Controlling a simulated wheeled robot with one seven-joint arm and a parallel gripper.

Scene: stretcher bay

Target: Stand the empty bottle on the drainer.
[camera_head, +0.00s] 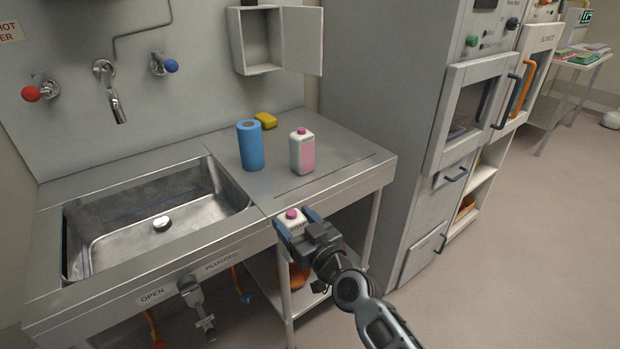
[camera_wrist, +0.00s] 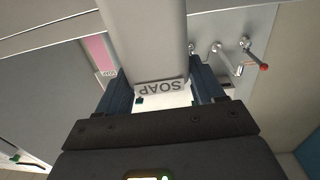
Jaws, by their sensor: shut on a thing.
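My gripper (camera_head: 297,226) is shut on a white bottle with a pink cap (camera_head: 291,215), in front of the counter's front edge. In the wrist view the bottle (camera_wrist: 145,40) shows a plain grey body and a SOAP label between the fingers. No pink shows in it. In the head view the gripper hides most of its body. The drainer (camera_head: 342,144) is the flat steel top right of the sink. A second bottle (camera_head: 302,152), white with a pink side and pink cap, stands upright on it; its pink side also shows in the wrist view (camera_wrist: 100,50).
A blue roll (camera_head: 250,146) and a yellow sponge (camera_head: 265,121) stand on the drainer left of and behind the second bottle. The sink basin (camera_head: 150,232) is at left. An open wall cabinet (camera_head: 258,40) hangs above. Clear steel lies along the drainer's front and right.

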